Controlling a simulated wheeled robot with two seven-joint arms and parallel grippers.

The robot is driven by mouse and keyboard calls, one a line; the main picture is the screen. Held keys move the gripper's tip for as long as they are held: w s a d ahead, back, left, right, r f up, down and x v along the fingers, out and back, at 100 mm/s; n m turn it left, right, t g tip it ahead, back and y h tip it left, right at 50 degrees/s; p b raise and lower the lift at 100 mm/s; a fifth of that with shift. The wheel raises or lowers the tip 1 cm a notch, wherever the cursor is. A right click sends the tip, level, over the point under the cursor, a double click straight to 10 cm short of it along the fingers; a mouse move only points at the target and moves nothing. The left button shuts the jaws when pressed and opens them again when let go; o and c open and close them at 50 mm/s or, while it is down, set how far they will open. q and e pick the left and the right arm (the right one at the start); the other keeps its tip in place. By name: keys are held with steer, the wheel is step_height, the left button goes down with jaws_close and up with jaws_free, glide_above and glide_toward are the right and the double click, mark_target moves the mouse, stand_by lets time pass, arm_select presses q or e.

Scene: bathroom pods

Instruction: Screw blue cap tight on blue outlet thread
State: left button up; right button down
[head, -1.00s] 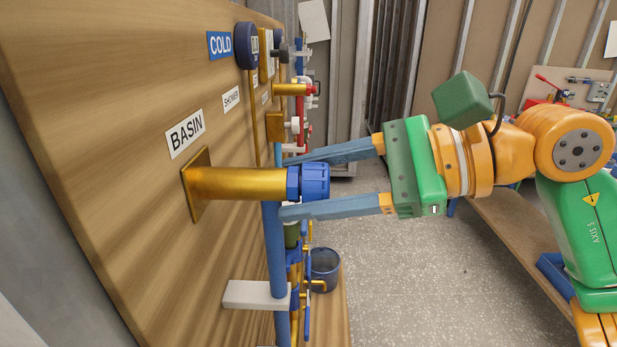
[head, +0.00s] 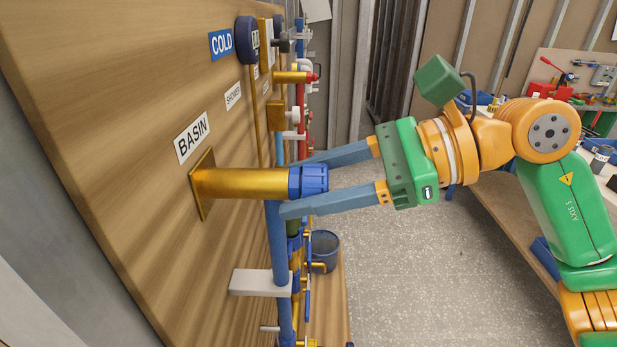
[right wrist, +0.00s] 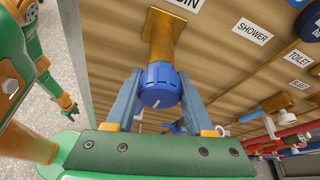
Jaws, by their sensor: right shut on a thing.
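The blue cap (head: 314,179) is a ribbed round cap at the end of the brass basin outlet (head: 245,184), in line with it. A blue collar (head: 294,183) shows between cap and brass pipe, with no clear gap at the cap. The outlet juts from the wooden panel under the BASIN label. My right gripper (head: 290,188) comes from the right with its two blue-grey fingers shut on the cap, one on each side. The right wrist view shows the cap's front face (right wrist: 158,94) between the fingers. The thread itself is hidden.
Blue pipe (head: 277,240) runs vertically behind the outlet, with a white bracket (head: 262,282) below. More brass outlets (head: 292,77) and valves line the panel farther back. A dark bucket (head: 324,252) stands low behind. A workbench (head: 515,215) is at right, with open floor between.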

steer(key=shift+r, duration=0.25)
steer(key=shift+r+m+p, duration=0.15)
steer(key=shift+m+p, duration=0.15)
steer(key=shift+p, duration=0.35)
steer(key=shift+m+g+p, duration=0.6)
steer(key=shift+p, duration=0.2)
steer(key=shift+f, duration=0.2)
steer(key=shift+r+m, duration=0.1)
steer(key=shift+m, duration=0.2)
